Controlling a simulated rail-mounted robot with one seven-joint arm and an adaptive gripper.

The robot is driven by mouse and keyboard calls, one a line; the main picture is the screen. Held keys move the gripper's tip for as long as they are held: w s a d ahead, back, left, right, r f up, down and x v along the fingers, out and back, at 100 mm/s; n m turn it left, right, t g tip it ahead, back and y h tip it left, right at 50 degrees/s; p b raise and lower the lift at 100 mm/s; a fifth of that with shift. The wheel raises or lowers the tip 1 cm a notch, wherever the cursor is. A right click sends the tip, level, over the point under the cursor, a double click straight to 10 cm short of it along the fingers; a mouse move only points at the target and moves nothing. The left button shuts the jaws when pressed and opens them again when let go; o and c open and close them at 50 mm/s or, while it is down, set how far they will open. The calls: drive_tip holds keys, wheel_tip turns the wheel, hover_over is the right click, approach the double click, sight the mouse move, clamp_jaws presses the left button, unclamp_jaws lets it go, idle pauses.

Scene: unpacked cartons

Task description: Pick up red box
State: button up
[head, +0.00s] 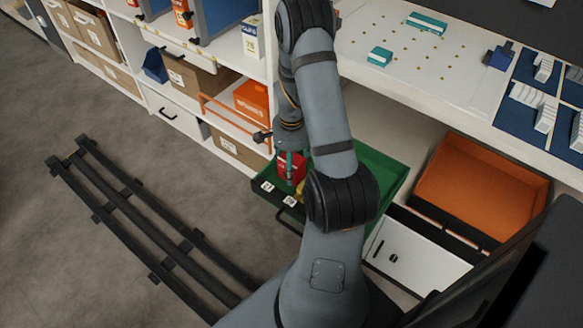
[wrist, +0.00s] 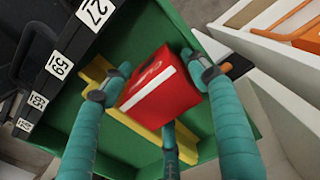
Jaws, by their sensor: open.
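The red box (wrist: 160,92) with a white stripe lies in the green drawer (wrist: 68,118), across a yellow strip (wrist: 145,131). My gripper (wrist: 156,70) is open around the box, with teal fingers on its left and right sides and a third finger at its lower edge. I cannot tell whether the fingers touch it. In the head view the red box (head: 291,168) shows at the left of the green drawer (head: 383,171), partly hidden by my gripper (head: 290,160) and arm.
Numbered labels line the drawer's front edge, with a dark handle (head: 290,217) below. An orange bin (head: 480,188) stands at the right. A white perforated shelf (head: 425,60) lies above the drawer. A shelf holds an orange box (head: 252,98). Black rails (head: 150,220) lie on the floor.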

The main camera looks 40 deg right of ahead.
drive_tip(key=shift+c, duration=0.4)
drive_tip(key=c, duration=1)
